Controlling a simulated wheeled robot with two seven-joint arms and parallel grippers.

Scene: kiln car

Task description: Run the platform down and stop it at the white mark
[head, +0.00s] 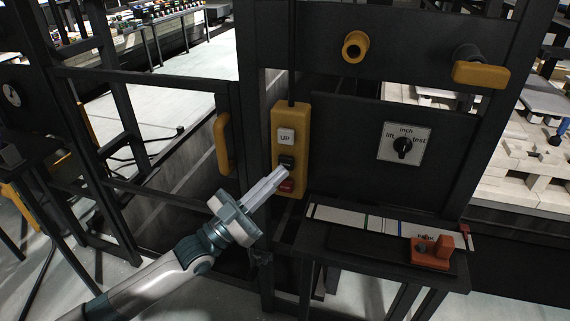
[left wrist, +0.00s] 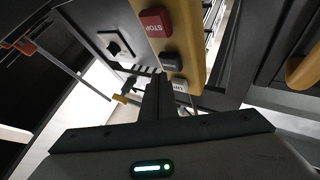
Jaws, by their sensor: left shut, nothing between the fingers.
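A yellow control box (head: 303,150) hangs on the dark frame. It has a white UP button (head: 286,136), a dark button (head: 287,161) in the middle and a red button (head: 286,186) below. In the left wrist view the red button (left wrist: 155,22) reads STOP. My left gripper (head: 281,175) is shut and empty, its tips at the dark button's lower edge. I cannot tell whether they touch it. In the left wrist view the fingers also point at the dark button (left wrist: 170,61). I cannot make out for certain the platform or a white mark.
A selector dial (head: 403,144) marked inch, lift and test is right of the box. A yellow handle (head: 222,144) stands left of it. Below is a dark shelf with a pale marked strip (head: 350,216) and an orange block (head: 432,252). Pale blocks are stacked behind at right.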

